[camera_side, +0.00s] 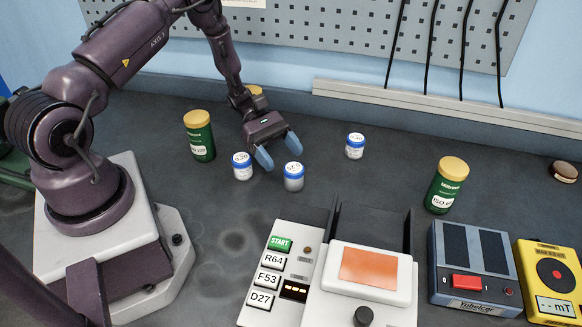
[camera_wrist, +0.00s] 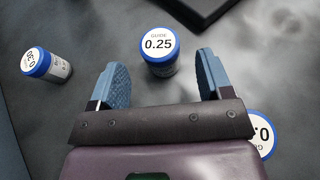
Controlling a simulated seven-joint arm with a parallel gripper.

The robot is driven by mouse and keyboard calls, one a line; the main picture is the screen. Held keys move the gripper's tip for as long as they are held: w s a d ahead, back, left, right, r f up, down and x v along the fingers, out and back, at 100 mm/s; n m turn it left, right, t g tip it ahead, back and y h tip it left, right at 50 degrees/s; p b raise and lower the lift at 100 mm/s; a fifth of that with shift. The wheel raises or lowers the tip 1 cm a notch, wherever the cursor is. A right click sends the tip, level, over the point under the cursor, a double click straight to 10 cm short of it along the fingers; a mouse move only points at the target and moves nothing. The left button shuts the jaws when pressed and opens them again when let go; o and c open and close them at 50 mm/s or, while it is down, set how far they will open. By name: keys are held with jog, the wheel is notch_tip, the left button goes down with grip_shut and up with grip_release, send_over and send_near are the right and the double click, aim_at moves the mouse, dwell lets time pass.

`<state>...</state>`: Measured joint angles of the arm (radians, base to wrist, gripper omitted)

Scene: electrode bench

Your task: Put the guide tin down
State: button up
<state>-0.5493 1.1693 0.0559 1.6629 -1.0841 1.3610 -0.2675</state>
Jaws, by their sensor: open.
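The guide tin (camera_wrist: 160,66), a small white tin with a blue lid marked GUIDE 0.25, stands upright on the bench. In the side view the guide tin (camera_side: 293,183) is just in front of my gripper (camera_side: 279,152). My gripper (camera_wrist: 162,78) is open, its two blue fingers spread, with the guide tin seen between and just beyond the tips. I see no finger pressing on it. A similar tin (camera_side: 242,172) stands close to the left finger, and another (camera_side: 355,152) stands to the right; its label reads 0.30 in the wrist view.
A green jar with a yellow lid (camera_side: 200,142) stands left of my gripper, another (camera_side: 447,188) far right. The button panel (camera_side: 270,290), white press-like device (camera_side: 340,300) and meters line the front.

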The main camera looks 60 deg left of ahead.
jog(key=shift+v, duration=1.1)
jog(key=shift+a+r, duration=0.1)
jog(key=shift+r, duration=0.2)
jog(key=s+d+r+m+g+y, duration=0.1)
jog(key=s+d+r+m+y, duration=0.3)
jog(key=r, duration=0.6)
jog(key=d+r+m+g+y, duration=0.25)
jog(key=r+m, duration=0.35)
jog(key=r, duration=0.3)
jog(key=s+d+r+m+t+y, duration=0.2)
jog(key=s+r+m+t+y, duration=0.5)
jog(key=s, duration=0.5)
jog(key=shift+d+r+m, duration=0.4)
jog(key=shift+r+m, duration=1)
jog(key=shift+r, duration=0.45)
jog(key=shift+o, duration=0.2)
